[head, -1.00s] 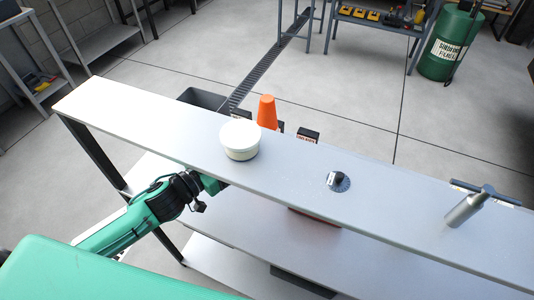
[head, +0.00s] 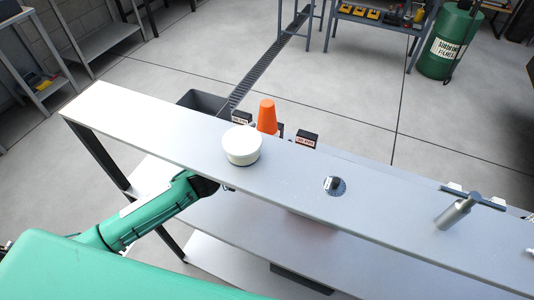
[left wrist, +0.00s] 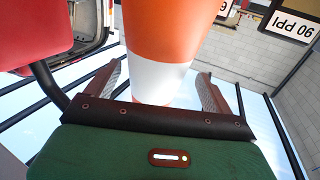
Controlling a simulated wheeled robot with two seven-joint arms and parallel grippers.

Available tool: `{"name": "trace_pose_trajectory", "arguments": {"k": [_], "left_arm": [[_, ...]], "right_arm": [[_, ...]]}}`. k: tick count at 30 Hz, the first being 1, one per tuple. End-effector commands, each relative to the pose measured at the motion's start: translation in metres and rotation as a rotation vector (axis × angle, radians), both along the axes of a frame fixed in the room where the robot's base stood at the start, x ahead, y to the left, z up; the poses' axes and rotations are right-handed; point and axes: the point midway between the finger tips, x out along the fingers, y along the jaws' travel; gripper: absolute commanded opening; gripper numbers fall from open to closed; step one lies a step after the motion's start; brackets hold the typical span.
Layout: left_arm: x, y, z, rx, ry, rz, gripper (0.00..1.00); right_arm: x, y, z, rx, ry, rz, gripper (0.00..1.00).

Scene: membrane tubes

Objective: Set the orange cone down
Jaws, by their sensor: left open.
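The orange cone (head: 267,115) rises upright behind the far edge of the top shelf in the head view, its lower part hidden by that shelf. In the left wrist view, the cone (left wrist: 170,35) fills the upper middle, orange with a white band. My left gripper (left wrist: 157,82) is open, with one finger on each side of the white band. A gap shows at the right finger; contact at the left is hard to judge. In the head view my left arm reaches under the top shelf, which hides the fingers. My right gripper is not in view.
The top shelf (head: 390,205) carries a white tub (head: 242,146), a small dark round object (head: 334,186) and a grey T-shaped tool (head: 466,209). Dark labelled tags (head: 307,138) stand along its far edge. A grey bin (head: 205,103) is behind. A red object (left wrist: 35,32) shows at the wrist view's left.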

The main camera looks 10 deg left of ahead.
Motion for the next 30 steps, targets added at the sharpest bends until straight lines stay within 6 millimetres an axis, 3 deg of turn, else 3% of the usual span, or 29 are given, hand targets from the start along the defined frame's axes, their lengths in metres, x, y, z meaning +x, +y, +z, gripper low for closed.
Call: {"name": "trace_pose_trajectory", "arguments": {"k": [3, 7, 17, 30], "left_arm": [[0.014, -0.015, 0.007, -0.002, -0.003, 0.000, 0.86], [0.027, -0.023, 0.004, 0.000, -0.002, 0.000, 0.86], [0.031, -0.027, 0.002, -0.001, -0.001, -0.001, 0.84], [0.031, -0.027, 0.003, -0.001, -0.003, -0.001, 0.00]], "right_arm": [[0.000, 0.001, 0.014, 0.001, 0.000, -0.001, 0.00], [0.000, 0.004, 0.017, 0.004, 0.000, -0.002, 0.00], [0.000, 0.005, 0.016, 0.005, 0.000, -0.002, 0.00], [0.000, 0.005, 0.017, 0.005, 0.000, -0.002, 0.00]]}}
